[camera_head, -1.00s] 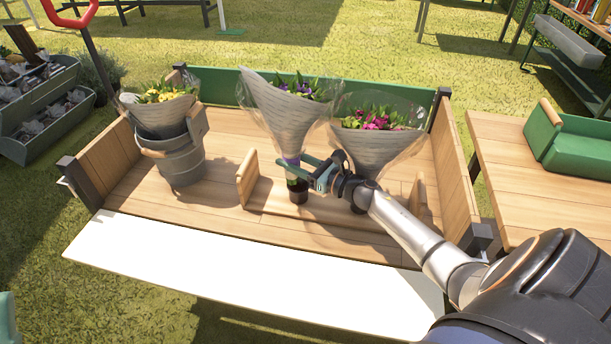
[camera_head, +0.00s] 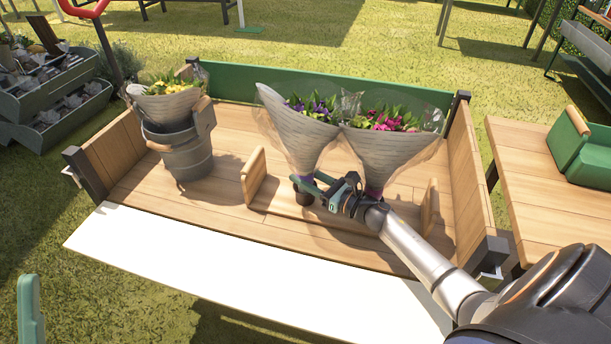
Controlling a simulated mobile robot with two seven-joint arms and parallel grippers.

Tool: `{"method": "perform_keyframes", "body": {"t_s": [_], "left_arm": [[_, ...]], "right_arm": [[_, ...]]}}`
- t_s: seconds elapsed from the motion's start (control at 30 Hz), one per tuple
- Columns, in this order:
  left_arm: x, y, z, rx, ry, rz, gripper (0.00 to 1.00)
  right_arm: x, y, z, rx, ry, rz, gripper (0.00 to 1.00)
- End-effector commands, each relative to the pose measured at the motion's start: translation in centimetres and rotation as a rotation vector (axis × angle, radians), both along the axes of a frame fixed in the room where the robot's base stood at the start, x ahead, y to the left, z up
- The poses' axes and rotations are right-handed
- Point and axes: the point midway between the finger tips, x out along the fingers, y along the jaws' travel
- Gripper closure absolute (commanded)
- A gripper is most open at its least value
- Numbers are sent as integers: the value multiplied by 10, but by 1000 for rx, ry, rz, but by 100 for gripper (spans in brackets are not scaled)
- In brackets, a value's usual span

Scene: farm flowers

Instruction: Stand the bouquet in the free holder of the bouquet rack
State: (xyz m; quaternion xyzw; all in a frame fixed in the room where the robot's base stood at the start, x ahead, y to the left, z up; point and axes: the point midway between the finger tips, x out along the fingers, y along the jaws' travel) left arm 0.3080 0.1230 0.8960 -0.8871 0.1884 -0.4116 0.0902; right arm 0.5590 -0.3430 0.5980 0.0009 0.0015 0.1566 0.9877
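The bouquet with purple and yellow flowers (camera_head: 299,138) is wrapped in grey paper and leans slightly, its top to the left. The bouquet rack (camera_head: 254,177) has wooden ends and a low board. A pink-flowered bouquet (camera_head: 390,148) stands in its right part, its foot hidden behind my gripper. A green piece at the lower left edge looks like my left gripper (camera_head: 30,312), mostly cut off.
A grey bucket (camera_head: 186,155) with a yellow-flowered bouquet (camera_head: 168,100) stands left on the wooden bench (camera_head: 125,184). A white board (camera_head: 220,262) runs along the front. A green crate (camera_head: 590,150) sits on the right table (camera_head: 525,175). Bench space between bucket and rack is clear.

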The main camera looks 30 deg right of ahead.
Motion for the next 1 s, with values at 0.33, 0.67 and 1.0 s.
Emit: {"method": "perform_keyframes", "body": {"t_s": [0.33,0.67,1.0], "left_arm": [[0,0,-2,1,2,-1,50],[0,0,4,4,-1,2,50],[-1,1,11,15,-12,12,50]], "right_arm": [[0,0,-1,-1,0,0,28],[-1,-1,4,0,1,0,28],[-50,-16,2,-1,2,0,28]]}}
